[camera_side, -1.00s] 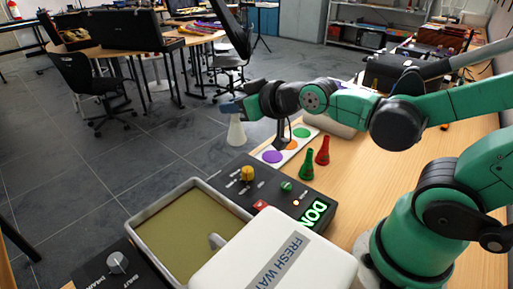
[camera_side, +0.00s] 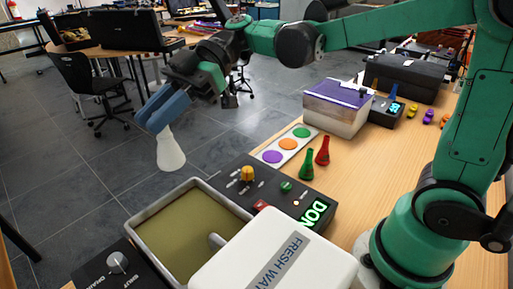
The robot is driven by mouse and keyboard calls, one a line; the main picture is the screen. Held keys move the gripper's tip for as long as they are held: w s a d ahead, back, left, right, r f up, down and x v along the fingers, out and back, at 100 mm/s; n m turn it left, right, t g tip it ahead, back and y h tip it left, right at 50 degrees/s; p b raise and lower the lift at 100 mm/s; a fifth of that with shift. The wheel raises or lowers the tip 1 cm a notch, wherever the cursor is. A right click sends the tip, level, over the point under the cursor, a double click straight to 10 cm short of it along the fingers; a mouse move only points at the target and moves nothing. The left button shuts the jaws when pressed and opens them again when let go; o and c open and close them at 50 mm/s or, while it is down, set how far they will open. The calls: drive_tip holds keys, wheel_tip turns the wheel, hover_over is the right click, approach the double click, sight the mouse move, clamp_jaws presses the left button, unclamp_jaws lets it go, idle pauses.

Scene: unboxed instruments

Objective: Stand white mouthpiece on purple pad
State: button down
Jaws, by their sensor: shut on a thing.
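The white mouthpiece (camera_side: 171,153) is a cone with its wide end down, in the air left of the table. My gripper (camera_side: 160,112) is shut on its narrow top, with blue fingers around it. The purple pad (camera_side: 272,157) is a round spot at the near left end of a white strip (camera_side: 265,149) on the table. It is bare. The mouthpiece is apart from the pad, well to its left in the picture.
The strip also has an orange pad (camera_side: 288,144) and a green pad (camera_side: 302,132), both bare. Green (camera_side: 306,164) and red (camera_side: 322,151) mouthpieces stand right of it. A control box (camera_side: 265,190), a tray (camera_side: 135,222) and a white-lidded container (camera_side: 265,255) are nearer. A purple-topped tank (camera_side: 338,108) stands behind.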

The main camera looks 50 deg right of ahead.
sight(168, 156)
drive_tip(key=r+n+g, duration=0.1)
drive_tip(key=g, duration=0.1)
drive_tip(key=s+r+n+g, duration=0.1)
drive_tip(key=shift+a+r+n, duration=0.3)
drive_tip(key=shift+a+r, duration=0.05)
drive_tip(key=shift+a, duration=0.05)
drive_tip(key=shift+f, duration=0.1)
drive_tip(key=shift+h, duration=0.3)
wheel_tip(168, 156, down, 20)
drive_tip(key=shift+r, duration=0.2)
drive_tip(key=c, duration=0.8)
unclamp_jaws()
drive_tip(key=shift+o, duration=0.2)
